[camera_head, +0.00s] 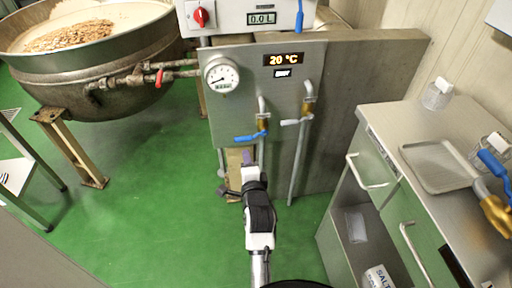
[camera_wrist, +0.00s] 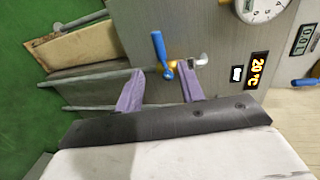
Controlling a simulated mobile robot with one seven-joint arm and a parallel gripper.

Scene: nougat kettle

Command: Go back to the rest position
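My gripper (camera_head: 247,157) is in front of the lower part of the steel control panel (camera_head: 240,108), just below a blue-handled valve (camera_head: 250,136). In the wrist view its two purple fingers (camera_wrist: 161,72) are spread apart with nothing held between them. The blue handle (camera_wrist: 159,46) shows beyond the gap between the fingertips; I cannot tell how far off it is. A second valve with a pale handle (camera_head: 296,121) sits to the right on its own pipe. My arm reaches up from the bottom of the head view.
A large kettle (camera_head: 120,75) with brown pieces inside stands on the left, piped to the panel. A steel cabinet (camera_head: 440,150) with a tray (camera_head: 437,180) is on the right. A pressure gauge (camera_head: 221,75) and a "20 °C" display (camera_head: 283,59) are on the panel. Green floor (camera_head: 155,210) is clear at left.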

